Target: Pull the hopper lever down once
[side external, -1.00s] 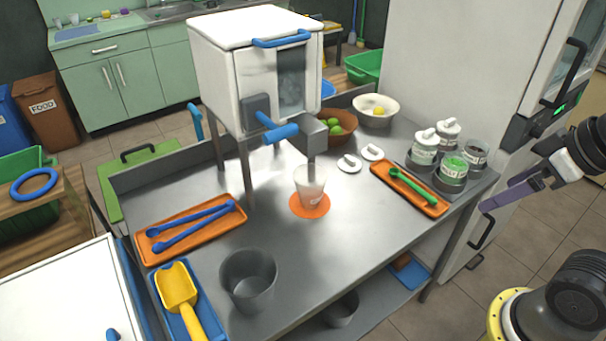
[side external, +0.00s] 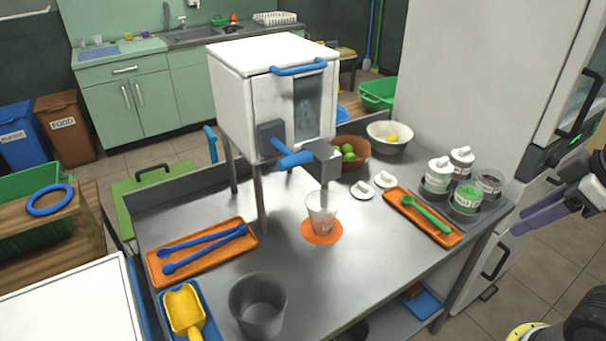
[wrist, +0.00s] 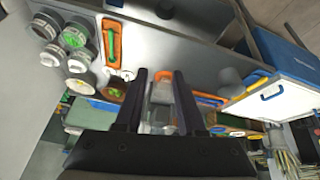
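The white press (side external: 232,90) stands on legs on the metal table in the side external view. A blue lever (side external: 292,159) sticks out level from its front, beside the grey spout (side external: 324,165). A second blue handle (side external: 211,144) shows at the press's left side. I cannot tell for certain which is the hopper lever. A clear cup (side external: 321,214) stands on an orange mat (side external: 320,237) under the spout. My gripper (side external: 522,222) is at the right edge, past the table and well apart from the press. In the wrist view its fingers (wrist: 160,76) are spread and no held object shows.
Jars (side external: 466,196), an orange tray with a green spoon (side external: 425,214) and bowls (side external: 388,137) line the right side. A tall white fridge (side external: 450,90) stands behind my gripper.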

